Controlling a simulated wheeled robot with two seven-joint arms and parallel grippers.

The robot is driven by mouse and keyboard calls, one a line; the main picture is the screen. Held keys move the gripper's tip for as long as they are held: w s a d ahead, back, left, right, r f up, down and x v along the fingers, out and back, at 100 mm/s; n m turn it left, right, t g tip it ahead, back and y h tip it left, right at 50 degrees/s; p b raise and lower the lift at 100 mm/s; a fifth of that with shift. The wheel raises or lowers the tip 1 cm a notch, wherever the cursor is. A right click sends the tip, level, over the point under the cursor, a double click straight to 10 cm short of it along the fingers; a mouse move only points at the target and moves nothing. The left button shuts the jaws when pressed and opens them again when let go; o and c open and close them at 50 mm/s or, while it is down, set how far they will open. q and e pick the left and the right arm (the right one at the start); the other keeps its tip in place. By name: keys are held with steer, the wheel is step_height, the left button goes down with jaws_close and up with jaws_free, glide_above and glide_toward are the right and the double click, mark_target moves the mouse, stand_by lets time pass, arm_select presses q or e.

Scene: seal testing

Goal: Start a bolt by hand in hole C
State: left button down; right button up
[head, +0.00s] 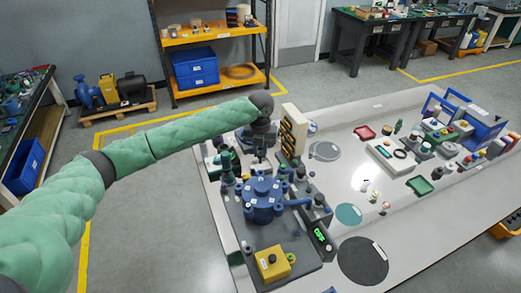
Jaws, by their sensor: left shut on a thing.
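A blue round flanged housing (262,203) stands on a dark grey base plate (243,240) on the white bench. Its holes and their letters are too small to read, so I cannot tell which is hole C. My left gripper (260,156) points down just behind the housing, beside an upright rack (291,136) with a dark front and rows of small yellow marks. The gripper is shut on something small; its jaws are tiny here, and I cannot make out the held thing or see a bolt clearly. My right gripper is not in view.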

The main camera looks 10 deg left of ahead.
mark_target(260, 155)
arm_select(q)
step_height(260, 155, down, 4)
steer(key=b, duration=0.3)
steer(key=shift+n, duration=0.7)
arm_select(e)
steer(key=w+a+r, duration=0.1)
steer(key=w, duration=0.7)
arm_select(q)
steer(key=shift+n, duration=1)
steer(key=shift+r+n, duration=0.15)
steer(key=shift+n, duration=0.25)
steer(key=shift+p, duration=0.4)
steer(key=shift+n+p, duration=1)
steer(key=shift+n, duration=0.1)
steer(key=shift+n+p, duration=0.55)
steer(key=shift+n, duration=0.05)
steer(key=shift+n+p, duration=0.55)
steer(key=shift+n, duration=0.05)
steer(key=n+p, duration=0.2)
steer(key=shift+r+n+p, duration=0.1)
steer(key=shift+n+p, duration=0.2)
steer(key=shift+f+n, duration=0.2)
steer(key=shift+n, duration=0.1)
steer(key=shift+f, duration=0.55)
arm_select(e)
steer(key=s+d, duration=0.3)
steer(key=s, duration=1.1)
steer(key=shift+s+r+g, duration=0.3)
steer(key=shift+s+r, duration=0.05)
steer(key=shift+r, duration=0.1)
